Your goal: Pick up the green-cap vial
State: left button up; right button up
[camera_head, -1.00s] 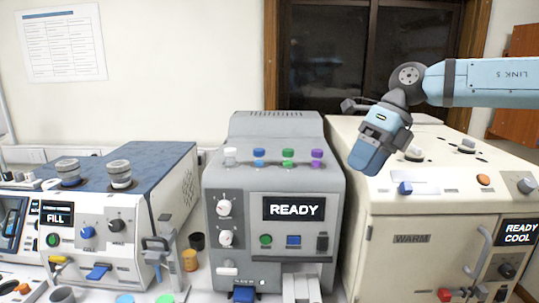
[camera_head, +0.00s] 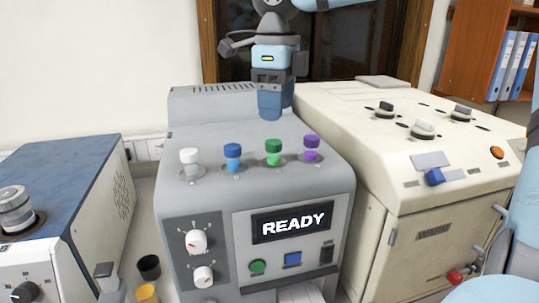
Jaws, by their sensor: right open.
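The green-cap vial (camera_head: 273,152) stands upright in the top of the grey machine (camera_head: 345,178), third from the left in a row with white, blue and purple ones. Its cap and a short part of its body show; the rest is hidden in the machine. My right gripper (camera_head: 270,113) hangs pointing down behind and above the row, close over the machine's top, apart from the green-cap vial in the picture. Its fingers look empty; the gap between them is hard to see from here. My left gripper is not in view.
The white-cap (camera_head: 189,160), blue-cap (camera_head: 232,157) and purple-cap (camera_head: 311,148) vials stand close beside the green one. A cream machine (camera_head: 345,108) with knobs is at right. A blue-topped machine (camera_head: 60,180) is at left. Small dark (camera_head: 149,267) and amber (camera_head: 147,294) cups stand between machines.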

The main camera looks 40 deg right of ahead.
aim_at(274, 142)
notch_tip(274, 142, down, 4)
jog(key=shift+w, duration=0.15)
jog(key=shift+f, duration=0.5)
notch_tip(274, 142, down, 4)
jog(key=shift+a+r+p, duration=0.1)
jog(key=shift+r+p, duration=0.1)
jog(key=shift+p, duration=0.4)
jog(key=shift+w+f, duration=0.1)
jog(key=shift+f, duration=0.4)
jog(key=shift+c, duration=0.2)
jog(key=c, duration=1)
